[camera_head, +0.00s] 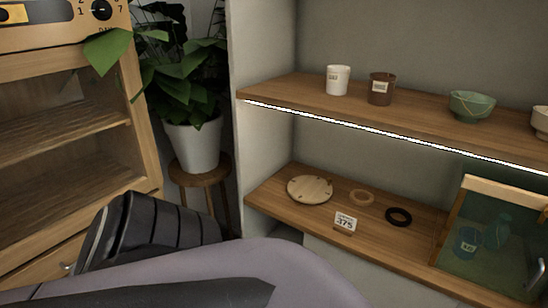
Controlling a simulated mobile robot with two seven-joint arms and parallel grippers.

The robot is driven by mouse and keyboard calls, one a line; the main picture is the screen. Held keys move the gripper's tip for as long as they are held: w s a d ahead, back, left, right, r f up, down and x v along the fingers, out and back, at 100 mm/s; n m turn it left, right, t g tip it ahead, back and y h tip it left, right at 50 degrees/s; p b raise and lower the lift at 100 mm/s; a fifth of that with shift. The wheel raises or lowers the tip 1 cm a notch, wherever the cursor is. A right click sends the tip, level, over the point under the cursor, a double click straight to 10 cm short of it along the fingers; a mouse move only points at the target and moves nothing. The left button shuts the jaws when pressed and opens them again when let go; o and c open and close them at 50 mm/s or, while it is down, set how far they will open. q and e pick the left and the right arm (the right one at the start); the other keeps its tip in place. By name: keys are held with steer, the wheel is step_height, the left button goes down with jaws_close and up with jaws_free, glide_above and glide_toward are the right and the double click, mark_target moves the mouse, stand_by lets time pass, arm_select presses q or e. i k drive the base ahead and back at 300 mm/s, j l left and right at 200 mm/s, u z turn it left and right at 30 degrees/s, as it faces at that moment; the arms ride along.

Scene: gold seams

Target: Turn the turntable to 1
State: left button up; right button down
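A round light-wood disc (310,189), which may be the turntable, lies flat on the lower shelf at its left end. A few small dark marks show near its rim, but I cannot read any number on it. My arm fills the bottom left and middle of the view. Neither of my grippers shows.
Cups (338,80) and bowls (472,106) stand above. A potted plant (194,145) stands left of the shelves.

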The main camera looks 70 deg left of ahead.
mark_target(305, 190)
steer(key=u, duration=1.9)
